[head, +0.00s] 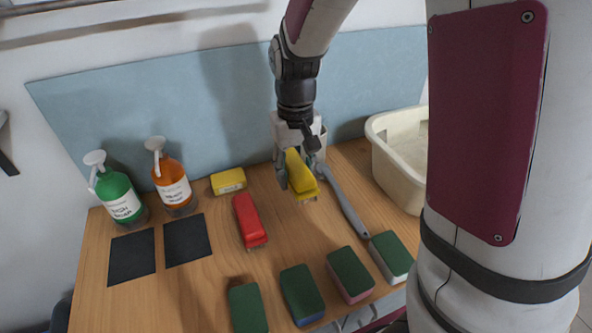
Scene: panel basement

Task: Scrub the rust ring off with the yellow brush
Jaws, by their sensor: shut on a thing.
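My gripper (298,166) is shut on the yellow brush (303,182) and holds it, tilted, above the back middle of the wooden table (190,290). The fingers partly cover the brush, and its bristles point down. A gap from the table seems to show, but its size is hard to judge. I cannot make out a rust ring in this view. A cream basin (392,166) stands at the right; my own arm hides part of it.
A red brush (250,221), a yellow block (228,181), a grey-handled tool (344,204), several green-topped sponges (302,292), two dark pads (187,239), a green bottle (119,196) and an orange bottle (171,184) surround it. A blue backboard (150,100) stands behind.

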